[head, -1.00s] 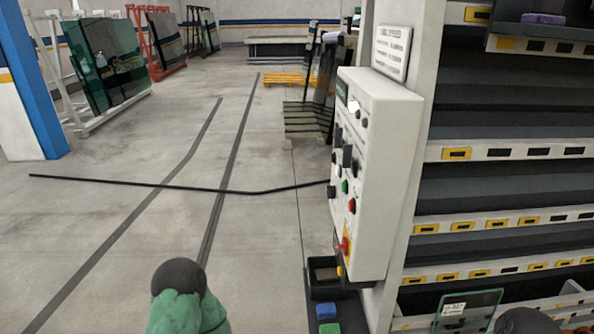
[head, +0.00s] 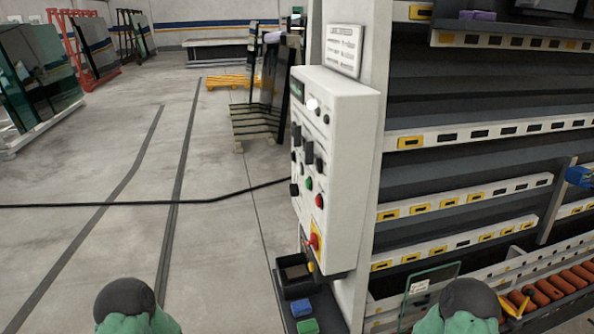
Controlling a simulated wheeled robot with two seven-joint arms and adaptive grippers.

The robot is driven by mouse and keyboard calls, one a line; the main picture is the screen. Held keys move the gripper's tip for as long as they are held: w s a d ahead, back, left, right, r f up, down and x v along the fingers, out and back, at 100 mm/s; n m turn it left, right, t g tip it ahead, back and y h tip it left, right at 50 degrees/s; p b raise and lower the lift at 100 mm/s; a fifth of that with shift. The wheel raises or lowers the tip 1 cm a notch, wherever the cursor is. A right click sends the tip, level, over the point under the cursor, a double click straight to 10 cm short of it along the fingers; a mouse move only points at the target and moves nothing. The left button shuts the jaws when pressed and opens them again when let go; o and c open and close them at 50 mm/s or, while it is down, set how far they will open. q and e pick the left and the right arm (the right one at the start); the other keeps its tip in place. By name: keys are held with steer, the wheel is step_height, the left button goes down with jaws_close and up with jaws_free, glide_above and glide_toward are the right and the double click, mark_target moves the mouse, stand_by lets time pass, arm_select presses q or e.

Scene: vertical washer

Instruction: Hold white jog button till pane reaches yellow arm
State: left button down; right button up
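A white control box (head: 340,150) with several knobs and buttons is mounted on the side of the washer. A round white button (head: 312,104) is near its top; I take it for the jog button. A clear greenish glass pane (head: 440,276) with a white label stands upright low at the washer's front. A small yellow forked piece (head: 515,304), perhaps the yellow arm, is right of the pane, apart from it. Two green arm parts of mine with dark rounded caps show at the bottom edge. No gripper fingers show, and nothing touches the white button.
A red knob on a yellow plate (head: 314,242) is low on the box. Below it are a black tray (head: 294,276) and blue and green blocks. Orange-brown rollers (head: 565,282) are at the right. A black cable (head: 130,203) crosses the floor. The left floor is mostly clear.

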jaws_close()
stand_by(1.1)
